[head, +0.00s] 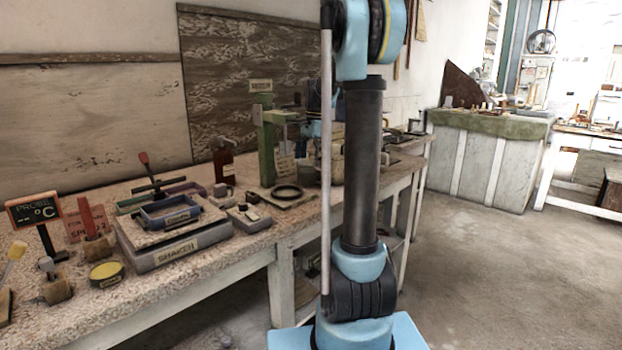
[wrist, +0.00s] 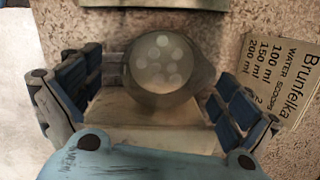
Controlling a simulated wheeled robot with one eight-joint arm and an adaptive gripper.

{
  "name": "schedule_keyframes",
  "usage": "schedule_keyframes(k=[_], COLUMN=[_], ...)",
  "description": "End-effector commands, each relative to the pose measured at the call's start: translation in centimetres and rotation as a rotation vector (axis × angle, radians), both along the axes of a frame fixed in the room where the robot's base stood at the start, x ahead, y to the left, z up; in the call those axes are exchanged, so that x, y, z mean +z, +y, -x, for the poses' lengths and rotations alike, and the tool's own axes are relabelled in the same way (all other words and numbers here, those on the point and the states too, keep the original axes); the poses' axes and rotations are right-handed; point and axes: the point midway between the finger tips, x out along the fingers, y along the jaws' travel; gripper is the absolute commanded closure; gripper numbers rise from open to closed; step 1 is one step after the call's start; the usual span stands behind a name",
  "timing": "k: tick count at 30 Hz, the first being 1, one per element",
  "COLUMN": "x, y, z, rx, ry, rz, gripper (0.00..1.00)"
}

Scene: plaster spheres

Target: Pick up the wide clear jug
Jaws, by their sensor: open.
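In the wrist view a round, see-through grey vessel (wrist: 161,68), which looks like the clear jug, is seen from above, with several pale round spots inside its rim. My gripper (wrist: 162,98) is open, with one dark blue-padded finger to the left of the vessel and one to its right. The vessel lies between and slightly beyond the fingers. I cannot tell whether either finger touches it. In the head view my arm column covers that part of the bench, and I cannot make out the jug there.
A printed card (wrist: 283,80) listing millilitre sizes lies right of the vessel. A grey edge (wrist: 150,4) is at the top of the wrist view. On the bench (head: 235,244), a green stand (head: 265,145), a black ring (head: 287,192) and a shaker (head: 170,245) stand left of my arm.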

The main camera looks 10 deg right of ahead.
Motion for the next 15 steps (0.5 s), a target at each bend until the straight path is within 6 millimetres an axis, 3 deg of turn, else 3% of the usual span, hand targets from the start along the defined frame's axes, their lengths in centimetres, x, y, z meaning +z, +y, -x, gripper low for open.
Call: schedule_keyframes(k=[1, 2, 9, 15], x=[0.01, 0.01, -0.08, -0.29], y=[-0.02, -0.03, -0.11, -0.14], z=[0.00, 0.00, -0.05, -0.15], rx=[0.000, 0.000, -0.001, -0.002], ry=[0.000, 0.000, -0.002, 0.000], rz=[0.000, 0.000, -0.001, -0.001], gripper=[0.18, 0.24, 0.79, 0.86])
